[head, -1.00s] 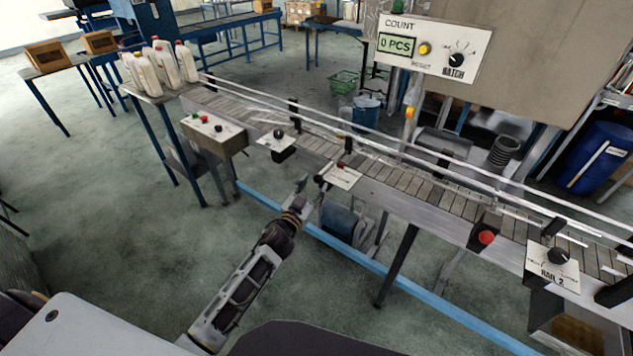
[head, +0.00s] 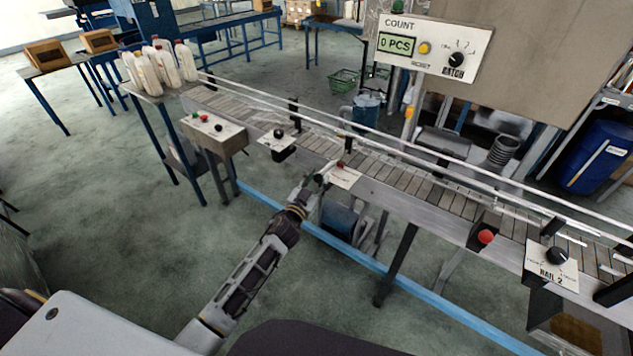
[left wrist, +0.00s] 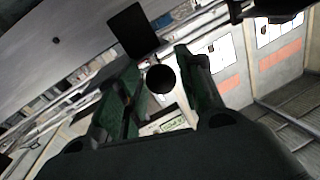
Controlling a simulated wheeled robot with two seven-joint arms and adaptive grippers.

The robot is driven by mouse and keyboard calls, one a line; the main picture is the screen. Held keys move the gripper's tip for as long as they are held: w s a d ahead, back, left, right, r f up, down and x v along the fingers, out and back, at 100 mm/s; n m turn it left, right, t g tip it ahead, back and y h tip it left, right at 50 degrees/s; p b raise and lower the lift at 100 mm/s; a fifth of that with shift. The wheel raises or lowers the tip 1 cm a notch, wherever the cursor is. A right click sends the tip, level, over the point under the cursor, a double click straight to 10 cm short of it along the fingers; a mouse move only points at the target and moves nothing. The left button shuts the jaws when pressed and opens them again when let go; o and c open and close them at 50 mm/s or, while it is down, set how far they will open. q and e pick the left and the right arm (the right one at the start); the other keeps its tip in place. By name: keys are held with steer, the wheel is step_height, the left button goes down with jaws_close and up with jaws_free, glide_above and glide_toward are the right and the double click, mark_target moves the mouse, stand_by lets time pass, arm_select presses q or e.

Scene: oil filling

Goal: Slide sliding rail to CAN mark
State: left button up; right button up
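The guide rails (head: 440,157) run lengthwise along the slatted conveyor. Near its middle, a white label plate (head: 345,177) with a small red part sits on the front edge; its lettering is too small to read. My left gripper (head: 320,178) is just left of this plate, at the conveyor's front edge. In the left wrist view, the fingers of my left gripper (left wrist: 163,88) are apart, with a round black knob (left wrist: 160,79) showing between them. I cannot tell whether they touch it. The CAN mark cannot be made out. My right gripper is not in view.
A knob plate (head: 277,140) and a control box (head: 213,132) are to the left. A red button (head: 486,237) and the RAIL 2 knob panel (head: 552,265) are to the right. White bottles (head: 160,66) stand at the far left end. A blue bar (head: 400,289) runs low along the conveyor.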

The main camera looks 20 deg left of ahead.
arm_select(q)
jaws_close()
steer(key=shift+s+a+p, duration=0.15)
steer(key=shift+s+a, duration=0.1)
steer(key=shift+s, duration=0.45)
steer(key=shift+s+a+p, duration=0.1)
steer(key=shift+s+a, duration=0.15)
steer(key=shift+s, duration=0.45)
steer(key=shift+s+a+p, duration=0.15)
steer(key=shift+s+a, duration=0.1)
steer(key=shift+s, duration=0.45)
steer(key=shift+o, duration=2.3)
jaws_free()
steer(key=shift+s, duration=0.1)
steer(key=s+a, duration=0.1)
steer(key=s, duration=1)
steer(key=shift+s+a, duration=0.25)
steer(key=shift+s, duration=0.1)
